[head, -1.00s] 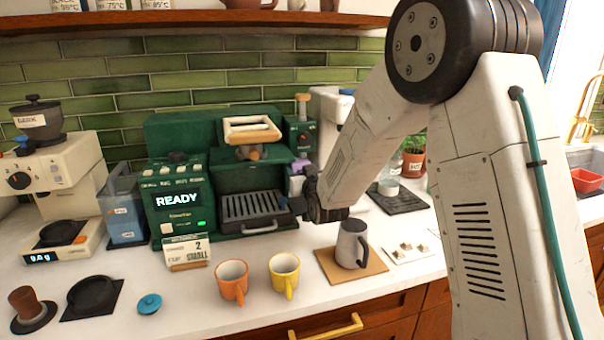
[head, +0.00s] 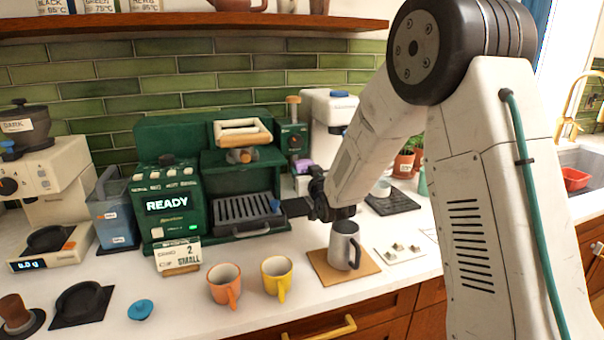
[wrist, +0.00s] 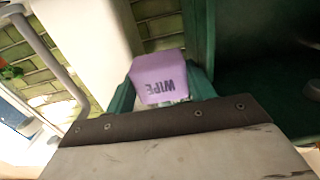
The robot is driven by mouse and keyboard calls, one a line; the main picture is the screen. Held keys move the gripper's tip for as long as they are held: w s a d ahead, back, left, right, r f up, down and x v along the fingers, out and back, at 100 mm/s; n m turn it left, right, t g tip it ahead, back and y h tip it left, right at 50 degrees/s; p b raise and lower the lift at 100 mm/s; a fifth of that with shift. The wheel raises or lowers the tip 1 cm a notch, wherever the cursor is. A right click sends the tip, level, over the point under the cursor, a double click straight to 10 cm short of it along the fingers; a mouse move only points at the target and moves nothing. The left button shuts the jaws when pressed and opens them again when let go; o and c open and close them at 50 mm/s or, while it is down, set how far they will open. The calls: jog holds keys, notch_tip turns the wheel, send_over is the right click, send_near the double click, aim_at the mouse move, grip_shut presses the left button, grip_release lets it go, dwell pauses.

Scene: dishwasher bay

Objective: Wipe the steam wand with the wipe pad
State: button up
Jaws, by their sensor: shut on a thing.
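The purple wipe pad (wrist: 158,78) shows in the wrist view, with the word WIPE upside down on it. It sits between the green fingers of my gripper (wrist: 162,88), which is shut on it. In the head view the wipe pad (head: 304,166) is a small purple patch beside the right end of the green coffee machine (head: 172,190), just beyond my gripper (head: 308,180). I cannot clearly make out the steam wand; that area is small and partly hidden by my gripper. A grey tube (wrist: 50,60) crosses the wrist view's left side; I cannot tell what it is.
A white machine (head: 328,110) stands right of the coffee machine. A grey pitcher (head: 342,243) stands on a brown board below my gripper. Orange (head: 224,286) and yellow (head: 277,278) cups stand at the front. A dark mat (head: 393,202) lies to the right.

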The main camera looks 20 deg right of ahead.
jog(key=shift+a, duration=0.15)
jog(key=shift+w+a+r, duration=0.1)
jog(key=shift+a, duration=0.95)
jog(key=shift+w+a+r, duration=0.1)
jog(key=shift+a, duration=0.9)
jog(key=shift+c, duration=0.4)
jog(key=s, duration=0.6)
jog(key=shift+d+f, duration=0.15)
jog(key=shift+s, duration=1.5)
